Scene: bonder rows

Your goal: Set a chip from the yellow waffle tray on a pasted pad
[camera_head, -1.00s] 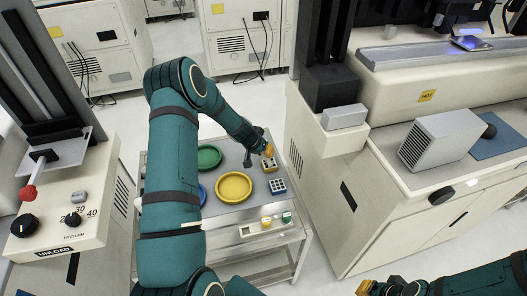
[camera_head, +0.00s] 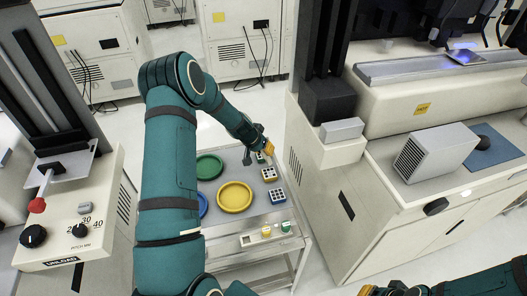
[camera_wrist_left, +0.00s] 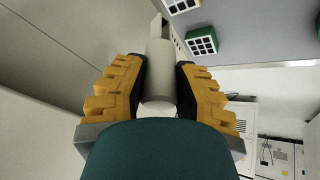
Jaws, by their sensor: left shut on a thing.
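The yellow waffle tray (camera_head: 269,174) lies on the cart, between a green-edged tray (camera_head: 260,157) and a blue one (camera_head: 277,195). My left gripper (camera_head: 264,148) is at the cart's far right corner, just beyond the green-edged tray. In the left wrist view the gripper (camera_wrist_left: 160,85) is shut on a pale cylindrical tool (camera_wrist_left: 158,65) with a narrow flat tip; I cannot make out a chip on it. A green-edged tray (camera_wrist_left: 202,41) lies to the right of the tool there. My right gripper (camera_head: 367,290) is partly visible at the bottom edge; its opening is unclear. I cannot identify a pasted pad.
Green (camera_head: 209,166) and yellow (camera_head: 235,196) round dishes are on the cart, with a blue one partly behind my arm. Small jars (camera_head: 286,226) stand at its front. A tall machine (camera_head: 340,170) borders the cart on the right, an unload station (camera_head: 75,225) on the left.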

